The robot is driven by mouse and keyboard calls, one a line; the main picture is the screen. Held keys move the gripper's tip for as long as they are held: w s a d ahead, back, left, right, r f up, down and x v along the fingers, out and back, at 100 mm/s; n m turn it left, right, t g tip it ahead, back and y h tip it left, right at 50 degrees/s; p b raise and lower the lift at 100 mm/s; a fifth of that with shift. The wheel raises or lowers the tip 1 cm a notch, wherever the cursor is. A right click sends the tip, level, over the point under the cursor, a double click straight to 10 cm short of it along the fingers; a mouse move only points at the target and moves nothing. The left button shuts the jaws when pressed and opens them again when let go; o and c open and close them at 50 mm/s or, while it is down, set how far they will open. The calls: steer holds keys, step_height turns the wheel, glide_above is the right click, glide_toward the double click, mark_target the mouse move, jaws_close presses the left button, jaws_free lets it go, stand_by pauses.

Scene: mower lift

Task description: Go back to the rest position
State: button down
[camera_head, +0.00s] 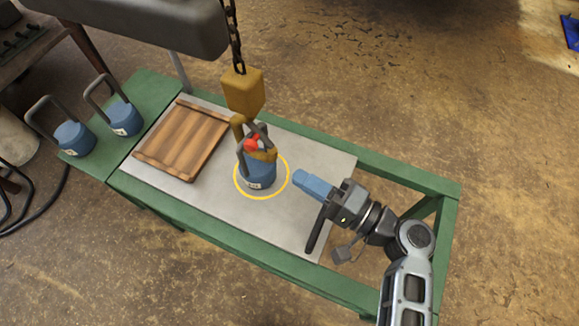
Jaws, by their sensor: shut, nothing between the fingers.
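My gripper (311,184) is shut and empty, its blue fingers pointing left above the bench plate. It is just right of the yellow ring (284,188) marked on the plate, apart from the hoist parts. A blue weight (258,177) with a dark handle stands inside the ring. A yellow hook (239,125) with a red part (252,143) hangs from a yellow block (242,92) on a dark chain (236,40). The hook overlaps the weight's handle; I cannot tell for sure whether it is engaged.
A wooden tray (183,139) lies on the grey plate (215,198) at left. Two more blue weights (124,118) (73,138) stand on the green bench (150,88) at far left. A dark beam (150,22) overhangs the back. Open floor lies to the right.

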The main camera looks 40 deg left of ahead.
steer(key=d, duration=0.3)
steer(key=d+f, duration=0.1)
steer(key=d, duration=0.1)
steer(key=shift+w+d, duration=0.25)
